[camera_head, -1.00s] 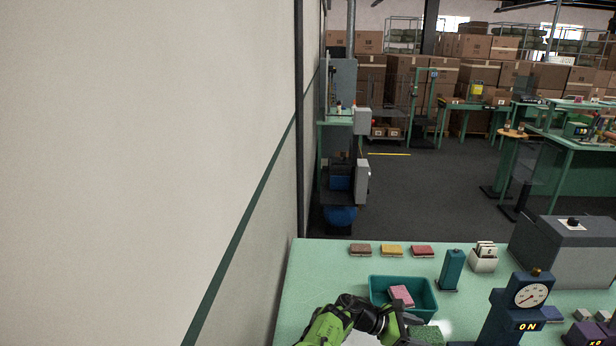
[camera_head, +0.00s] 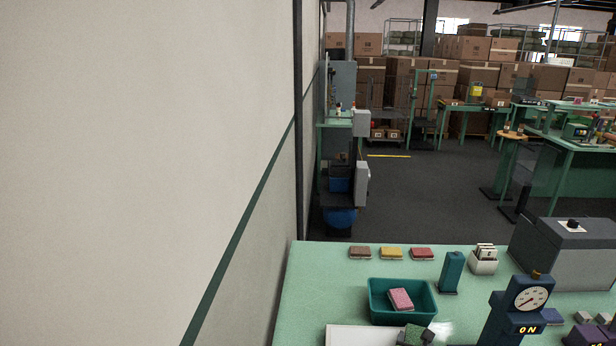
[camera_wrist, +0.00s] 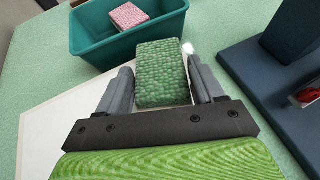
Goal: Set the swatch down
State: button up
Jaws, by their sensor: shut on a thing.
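The green, bumpy-textured swatch (camera_wrist: 162,73) sits between the two grey fingers of my gripper (camera_wrist: 160,68) in the wrist view. My gripper is shut on it. The swatch also shows at the bottom edge of the head view (camera_head: 413,333), where most of my gripper is cut off. The swatch is over or beside the edge of a white board (camera_head: 352,336); its underside is hidden, so I cannot tell whether it touches anything. A teal bin (camera_head: 380,313) holding a pink swatch (camera_head: 400,299) stands just beyond it.
Brown, yellow and red swatches (camera_head: 391,253) lie in a row at the back of the green table (camera_head: 320,270). A teal post (camera_head: 451,272), a white card holder (camera_head: 484,260), a dark blue dial gauge stand (camera_head: 510,315) and a grey box (camera_head: 568,255) stand to the right.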

jog(key=s+a+n+y, duration=0.1)
jog(key=a, duration=0.1)
jog(key=s+a+r+n+t+y, duration=0.1)
jog(key=s+a+n+y, duration=0.2)
jog(key=y, duration=0.1)
jog(key=shift+s+a+r, duration=0.3)
jog(key=shift+s+a, duration=0.1)
jog(key=shift+s+a+f+n+t+b, duration=0.1)
jog(key=shift+a+f+n+t+b, duration=0.05)
jog(key=shift+f+b, duration=0.3)
jog(key=shift+s+a+f+n+t+b, duration=0.1)
jog(key=shift+f+n+t+b, duration=0.05)
jog(key=shift+f+b, duration=0.3)
jog(key=shift+w+f+b, duration=0.1)
jog(key=shift+f+b, duration=0.25)
jog(key=shift+r, duration=0.15)
